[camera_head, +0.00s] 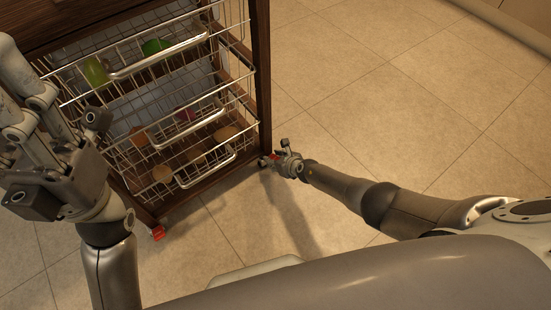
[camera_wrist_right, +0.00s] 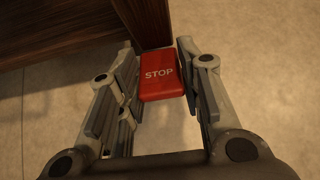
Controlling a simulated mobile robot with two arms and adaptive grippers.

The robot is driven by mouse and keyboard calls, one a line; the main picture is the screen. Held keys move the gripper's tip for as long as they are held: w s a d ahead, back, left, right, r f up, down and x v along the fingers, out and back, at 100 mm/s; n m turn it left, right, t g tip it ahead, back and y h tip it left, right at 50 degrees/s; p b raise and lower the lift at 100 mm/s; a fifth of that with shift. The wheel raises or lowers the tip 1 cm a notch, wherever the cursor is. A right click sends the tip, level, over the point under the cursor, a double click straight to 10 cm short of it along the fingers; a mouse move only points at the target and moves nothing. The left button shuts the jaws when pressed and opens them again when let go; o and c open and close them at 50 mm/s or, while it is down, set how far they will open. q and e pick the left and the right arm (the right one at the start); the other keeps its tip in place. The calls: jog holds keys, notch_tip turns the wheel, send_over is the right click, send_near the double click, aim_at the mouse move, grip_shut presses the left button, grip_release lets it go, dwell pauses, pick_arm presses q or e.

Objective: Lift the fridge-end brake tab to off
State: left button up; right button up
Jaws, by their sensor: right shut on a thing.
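A red brake tab with white STOP lettering (camera_wrist_right: 160,82) sits at the foot of the dark wooden corner post in the right wrist view. My right gripper (camera_wrist_right: 162,66) has a finger on each side of it and is shut on it. In the head view this tab (camera_head: 275,157) is a small red patch, mostly hidden by my right gripper (camera_head: 277,159), low at the trolley's right front corner. A second red tab (camera_head: 158,232) shows at the left front corner, clear of both grippers. My left gripper (camera_head: 62,165) is near the trolley's left side; its fingertips are unclear.
The wooden trolley (camera_head: 262,80) holds wire baskets (camera_head: 225,98) with green, pink and orange-brown items in them. The baskets' metal handles stick out at the front. Tiled floor (camera_head: 400,100) is clear to the right. A pale ledge (camera_head: 510,30) runs along the upper right.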

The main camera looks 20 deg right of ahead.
dwell(0.3)
jog(key=o, duration=1)
